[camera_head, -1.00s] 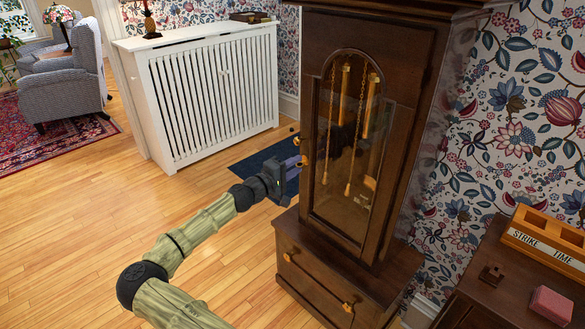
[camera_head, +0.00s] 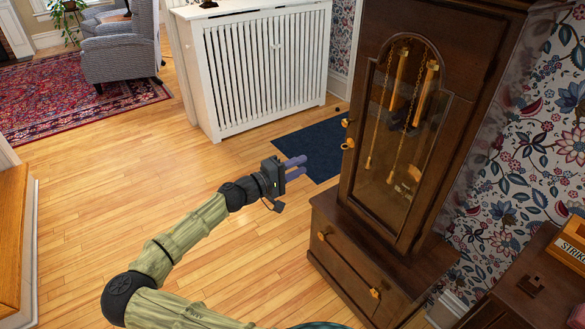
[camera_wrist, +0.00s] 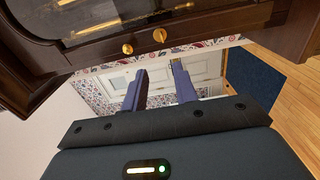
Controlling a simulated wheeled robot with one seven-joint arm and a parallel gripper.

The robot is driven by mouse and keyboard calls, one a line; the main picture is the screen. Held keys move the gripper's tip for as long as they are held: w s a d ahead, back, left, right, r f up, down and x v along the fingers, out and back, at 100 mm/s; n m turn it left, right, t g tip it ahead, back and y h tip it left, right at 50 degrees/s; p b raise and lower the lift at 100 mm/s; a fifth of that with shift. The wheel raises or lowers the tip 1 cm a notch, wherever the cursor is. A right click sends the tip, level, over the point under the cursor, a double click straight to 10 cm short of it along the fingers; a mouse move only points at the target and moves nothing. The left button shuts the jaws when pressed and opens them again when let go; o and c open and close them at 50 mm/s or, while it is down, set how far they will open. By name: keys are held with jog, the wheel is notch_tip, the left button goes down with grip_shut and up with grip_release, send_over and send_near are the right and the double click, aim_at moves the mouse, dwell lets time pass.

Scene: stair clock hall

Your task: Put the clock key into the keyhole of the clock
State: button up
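The tall dark-wood clock (camera_head: 335,212) stands right of centre, its glazed door closed. Two small brass pieces stick out at the door's left edge: a round knob (camera_head: 345,122) and, below it, a ring-like piece (camera_head: 347,144) that looks like the clock key's bow. The wrist view shows two brass pieces (camera_wrist: 127,48) (camera_wrist: 160,35) on the clock (camera_wrist: 215,18). The keyhole itself is hidden. My gripper (camera_head: 302,167) is left of the clock, apart from it, its purple fingers spread. In the wrist view nothing is between the fingers (camera_wrist: 160,80).
A dark blue mat (camera_head: 318,140) lies behind my gripper, before a white radiator cover (camera_head: 265,65). A side table (camera_head: 500,300) with a small wooden block and a lettered "STRIKE" box (camera_head: 572,240) is at the right. The wood floor at left is clear.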

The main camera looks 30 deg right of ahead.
jog(key=shift+s+a, duration=0.1)
jog(key=shift+a, duration=0.75)
